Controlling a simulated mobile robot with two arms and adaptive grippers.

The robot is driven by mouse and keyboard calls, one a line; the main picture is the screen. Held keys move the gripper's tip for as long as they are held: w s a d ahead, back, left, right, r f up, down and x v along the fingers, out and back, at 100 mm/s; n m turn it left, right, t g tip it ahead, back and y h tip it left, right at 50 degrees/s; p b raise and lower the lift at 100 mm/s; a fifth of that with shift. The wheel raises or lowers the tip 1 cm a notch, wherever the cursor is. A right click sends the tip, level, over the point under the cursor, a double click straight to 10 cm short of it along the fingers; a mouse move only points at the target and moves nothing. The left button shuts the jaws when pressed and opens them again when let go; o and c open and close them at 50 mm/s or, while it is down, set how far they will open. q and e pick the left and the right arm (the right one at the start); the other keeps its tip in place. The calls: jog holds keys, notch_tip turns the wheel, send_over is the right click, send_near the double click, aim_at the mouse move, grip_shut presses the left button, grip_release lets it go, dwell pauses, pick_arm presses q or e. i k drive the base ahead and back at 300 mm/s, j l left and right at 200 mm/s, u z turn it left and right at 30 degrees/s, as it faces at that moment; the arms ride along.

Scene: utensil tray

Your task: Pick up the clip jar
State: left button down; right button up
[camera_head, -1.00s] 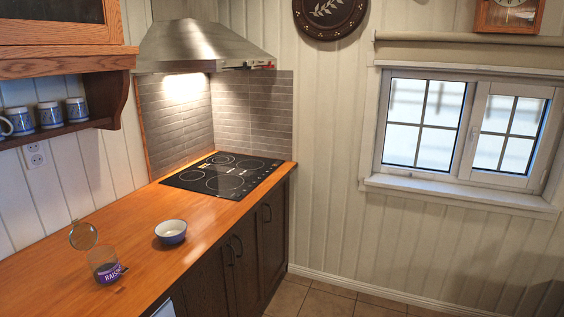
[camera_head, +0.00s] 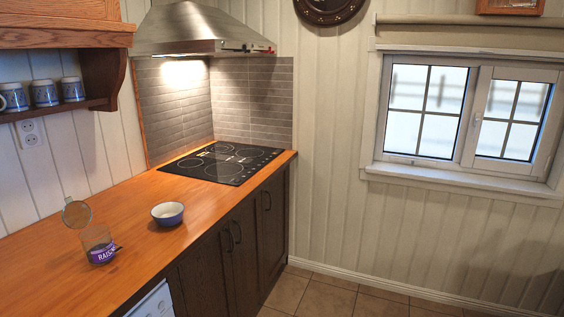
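The clip jar (camera_head: 100,247) stands on the wooden counter (camera_head: 45,268) in the head view, at the lower left. It is clear glass with a purple label that reads in part "RAIS". Its round lid (camera_head: 76,213) is swung open to the upper left, and a small dark clip shows at its right side. Neither of my grippers is in the head view, so I cannot see whether they are open or shut.
A small blue and white bowl (camera_head: 168,214) sits right of the jar, near the counter's front edge. A black cooktop (camera_head: 225,163) lies farther back. Mugs (camera_head: 44,93) stand on a wall shelf above. The tiled floor (camera_head: 325,295) is clear.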

aim_at(94, 238)
jog(key=u, duration=1.25)
